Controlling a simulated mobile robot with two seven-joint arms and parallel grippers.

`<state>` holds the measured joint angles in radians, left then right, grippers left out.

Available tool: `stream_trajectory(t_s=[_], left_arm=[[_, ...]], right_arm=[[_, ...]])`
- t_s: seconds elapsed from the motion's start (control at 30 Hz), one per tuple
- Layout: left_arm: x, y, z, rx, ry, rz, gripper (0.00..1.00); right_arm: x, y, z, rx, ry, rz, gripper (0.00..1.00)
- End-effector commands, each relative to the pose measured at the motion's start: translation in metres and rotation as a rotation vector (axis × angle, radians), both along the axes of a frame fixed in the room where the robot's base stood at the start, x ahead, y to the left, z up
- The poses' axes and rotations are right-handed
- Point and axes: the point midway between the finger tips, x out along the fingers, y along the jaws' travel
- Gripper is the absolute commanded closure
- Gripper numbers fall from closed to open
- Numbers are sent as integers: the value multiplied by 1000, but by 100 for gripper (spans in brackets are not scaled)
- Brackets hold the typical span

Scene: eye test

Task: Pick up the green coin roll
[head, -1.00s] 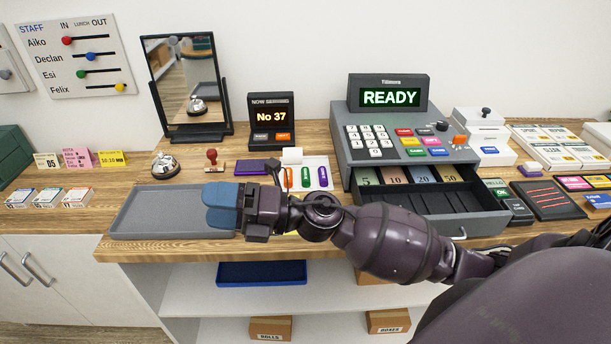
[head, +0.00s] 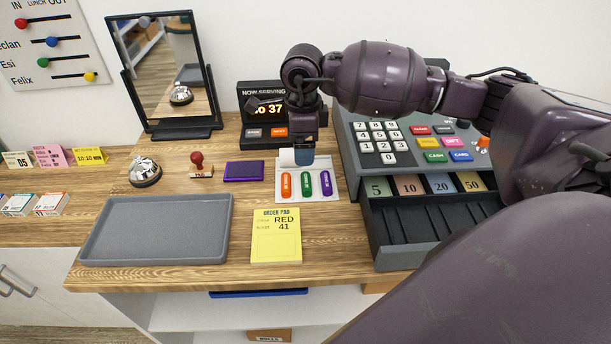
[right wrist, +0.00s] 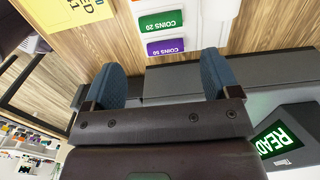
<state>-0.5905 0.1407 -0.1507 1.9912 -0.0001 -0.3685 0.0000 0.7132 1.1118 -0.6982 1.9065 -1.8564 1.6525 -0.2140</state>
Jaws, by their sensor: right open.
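The green coin roll (head: 306,184) lies between an orange roll (head: 286,185) and a purple roll (head: 326,183) on a white holder (head: 334,197). In the right wrist view the green roll (right wrist: 161,22) reads "COINS 20" and lies beside the purple roll (right wrist: 164,47), beyond the fingertips. My right gripper (head: 304,155) points down over the back edge of the holder, just behind the green roll. In the right wrist view its two blue fingers (right wrist: 161,72) are apart with nothing between them. My left gripper is not in view.
The cash register (head: 400,222) with its open drawer stands close on the right. A now-serving display (head: 265,100) is behind. A purple pad (head: 244,171), a stamp (head: 199,165), a bell (head: 145,172), a grey tray (head: 160,258) and a yellow order pad (head: 276,240) are around.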

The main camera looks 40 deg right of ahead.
Motion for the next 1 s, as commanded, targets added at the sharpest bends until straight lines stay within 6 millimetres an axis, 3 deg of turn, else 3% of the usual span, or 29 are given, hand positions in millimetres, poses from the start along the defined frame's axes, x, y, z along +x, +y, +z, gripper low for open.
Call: stream_trajectory(t_s=[0.3,0.67,1.0], left_arm=[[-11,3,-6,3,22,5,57],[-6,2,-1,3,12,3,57],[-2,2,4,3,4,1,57]], right_arm=[[-1,-1,-36,-5,5,0,18],[-1,-3,-64,-4,3,0,18],[-3,-6,-105,-4,3,0,18]])
